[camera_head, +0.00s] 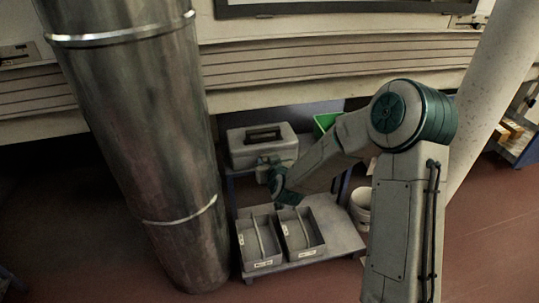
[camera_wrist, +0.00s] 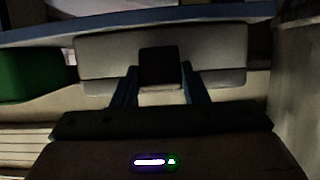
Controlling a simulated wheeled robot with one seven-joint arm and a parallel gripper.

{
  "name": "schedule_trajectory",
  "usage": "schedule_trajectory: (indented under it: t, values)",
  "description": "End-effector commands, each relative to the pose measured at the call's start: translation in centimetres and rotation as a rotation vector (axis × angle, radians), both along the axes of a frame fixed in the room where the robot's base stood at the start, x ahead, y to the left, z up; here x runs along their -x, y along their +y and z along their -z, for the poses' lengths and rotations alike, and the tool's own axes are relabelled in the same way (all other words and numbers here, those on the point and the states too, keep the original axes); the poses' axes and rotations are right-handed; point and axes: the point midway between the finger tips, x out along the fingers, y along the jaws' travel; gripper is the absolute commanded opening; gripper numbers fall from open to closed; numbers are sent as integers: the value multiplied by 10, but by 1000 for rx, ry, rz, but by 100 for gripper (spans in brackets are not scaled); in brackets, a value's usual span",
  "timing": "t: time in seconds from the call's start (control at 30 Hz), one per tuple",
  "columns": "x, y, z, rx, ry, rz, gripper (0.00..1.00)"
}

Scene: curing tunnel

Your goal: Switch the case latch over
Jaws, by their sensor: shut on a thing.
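A grey case (camera_head: 250,153) with a dark handle in its lid sits on the upper level of a cart. In the wrist view the case (camera_wrist: 105,55) fills the middle, with a dark square latch (camera_wrist: 160,62) on its front. My gripper (camera_wrist: 162,80) has one finger on each side of the latch's lower part and is shut on it. In the head view my gripper (camera_head: 266,170) is at the right part of the case's front. The latch is too small to make out there.
Two grey bins (camera_head: 262,250) stand on the cart's lower shelf (camera_head: 343,235). A green bin (camera_head: 324,122) is right of the case. A white bucket (camera_head: 361,203) stands right of the cart. A large metal duct (camera_head: 145,150) rises close on the left.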

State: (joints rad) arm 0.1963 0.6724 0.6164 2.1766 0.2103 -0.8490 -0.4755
Motion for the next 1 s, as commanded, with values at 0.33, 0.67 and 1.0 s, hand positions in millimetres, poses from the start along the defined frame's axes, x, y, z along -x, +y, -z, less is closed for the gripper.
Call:
schedule_trajectory:
  t: [0.33,0.67,1.0]
  values:
    - [-3,1,-6,32,112,0,17]
    - [-4,1,-4,37,127,0,17]
    - [-4,1,-4,36,126,0,62]
